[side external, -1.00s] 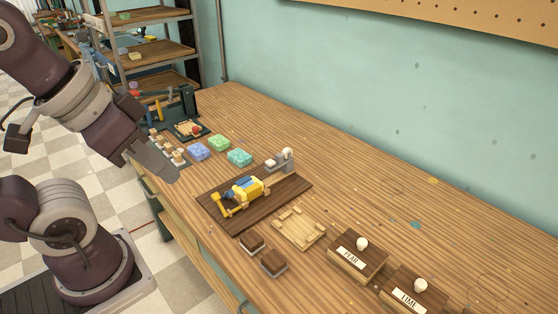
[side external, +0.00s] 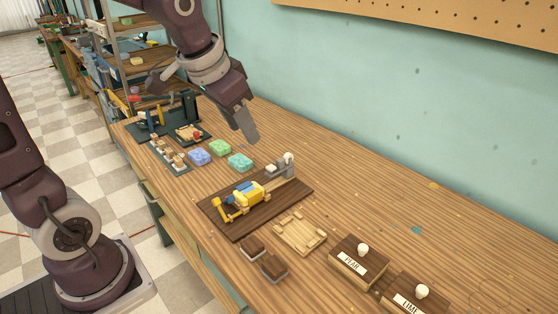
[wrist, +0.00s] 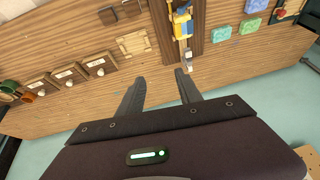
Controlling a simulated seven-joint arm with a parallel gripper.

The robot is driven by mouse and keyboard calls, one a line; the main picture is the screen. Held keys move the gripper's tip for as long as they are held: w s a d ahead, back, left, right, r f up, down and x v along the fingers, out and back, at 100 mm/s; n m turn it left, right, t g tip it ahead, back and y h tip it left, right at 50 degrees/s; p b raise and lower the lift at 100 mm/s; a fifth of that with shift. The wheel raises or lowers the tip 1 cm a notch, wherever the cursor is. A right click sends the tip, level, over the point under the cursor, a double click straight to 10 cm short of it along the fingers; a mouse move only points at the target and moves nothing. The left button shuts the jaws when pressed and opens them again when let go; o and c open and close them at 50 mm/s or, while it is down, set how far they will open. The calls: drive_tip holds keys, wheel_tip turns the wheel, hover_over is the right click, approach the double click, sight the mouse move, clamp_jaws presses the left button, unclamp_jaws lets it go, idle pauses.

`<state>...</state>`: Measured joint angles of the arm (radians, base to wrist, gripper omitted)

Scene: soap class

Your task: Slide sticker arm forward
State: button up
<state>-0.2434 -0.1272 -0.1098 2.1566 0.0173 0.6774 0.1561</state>
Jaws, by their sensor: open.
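The sticker device stands on a dark wooden board (side external: 228,228), with a yellow and blue body (side external: 244,195). A grey sticker arm with a white knob (side external: 286,163) sits at the board's far end. In the wrist view the yellow and blue body (wrist: 182,18) is at the top, and the grey arm (wrist: 187,54) lies just beyond the right finger. My gripper (side external: 248,138) hangs in the air above the bench, behind and left of the sticker arm in the side view. In the wrist view my gripper (wrist: 160,84) has its fingers spread, with nothing between them.
Blue, green and teal soap bars (side external: 239,162) lie left of the board. A pale wooden tray (side external: 300,234), two dark stamp-like blocks (side external: 262,257) and labelled boxes with white knobs (side external: 358,262) stand to the right. The bench's far right is mostly clear.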

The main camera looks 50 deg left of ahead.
drive_tip(key=w+a+f, duration=0.4)
drive_tip(key=w, duration=0.3)
drive_tip(key=h, duration=0.1)
hover_over(279, 160)
drive_tip(key=s, duration=0.3)
drive_tip(key=f, duration=1.3)
drive_tip(key=shift+w+f, duration=0.2)
drive_tip(key=shift+f, duration=0.05)
drive_tip(key=x, duration=0.6)
drive_tip(key=shift+f, duration=0.25)
drive_tip(key=shift+c, duration=0.2)
clamp_jaws()
drive_tip(key=shift+g, duration=0.3)
drive_tip(key=shift+s, duration=0.15)
